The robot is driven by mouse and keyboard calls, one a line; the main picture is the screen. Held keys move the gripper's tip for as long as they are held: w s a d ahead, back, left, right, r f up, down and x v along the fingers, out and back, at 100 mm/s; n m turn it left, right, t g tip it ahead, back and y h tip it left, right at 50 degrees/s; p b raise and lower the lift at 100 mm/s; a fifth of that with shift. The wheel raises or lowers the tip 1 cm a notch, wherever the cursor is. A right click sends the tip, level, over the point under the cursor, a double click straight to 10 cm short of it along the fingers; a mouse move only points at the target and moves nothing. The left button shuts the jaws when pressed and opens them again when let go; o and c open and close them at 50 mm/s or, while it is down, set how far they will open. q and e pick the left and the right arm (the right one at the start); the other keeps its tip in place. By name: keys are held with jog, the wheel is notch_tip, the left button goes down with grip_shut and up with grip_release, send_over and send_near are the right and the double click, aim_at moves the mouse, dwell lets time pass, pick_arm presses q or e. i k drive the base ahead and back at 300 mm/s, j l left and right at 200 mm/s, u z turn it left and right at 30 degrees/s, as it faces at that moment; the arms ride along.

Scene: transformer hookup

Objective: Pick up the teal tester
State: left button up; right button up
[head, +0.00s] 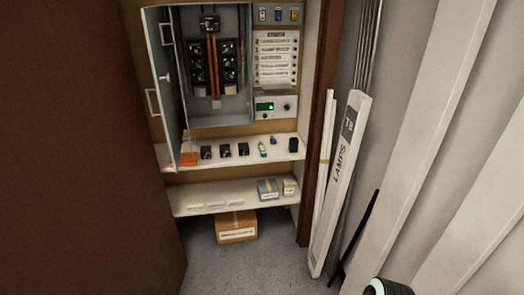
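A small teal and white device (262,148), which looks like the tester, stands on the upper shelf (190,163) below the open electrical cabinet. It is small in the head view, so its details are unclear. A small blue item (273,140) is just to its right and slightly behind. A black block (244,149) is to its left. Neither of my grippers is in view, and nothing is holding the teal device.
Several black blocks, an orange item (188,159) and a dark box (293,145) share the shelf. The grey cabinet door (161,70) stands open at left. A brown door panel (80,150) fills the left. A tall lamps box (340,170) leans at right. Floor (270,250) shows between.

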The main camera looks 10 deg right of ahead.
aim_at(261, 147)
jog(key=i+z, duration=0.35)
jog(key=i, duration=0.4)
jog(key=i+j+z, duration=0.3)
jog(key=i, duration=0.4)
jog(key=l, duration=0.1)
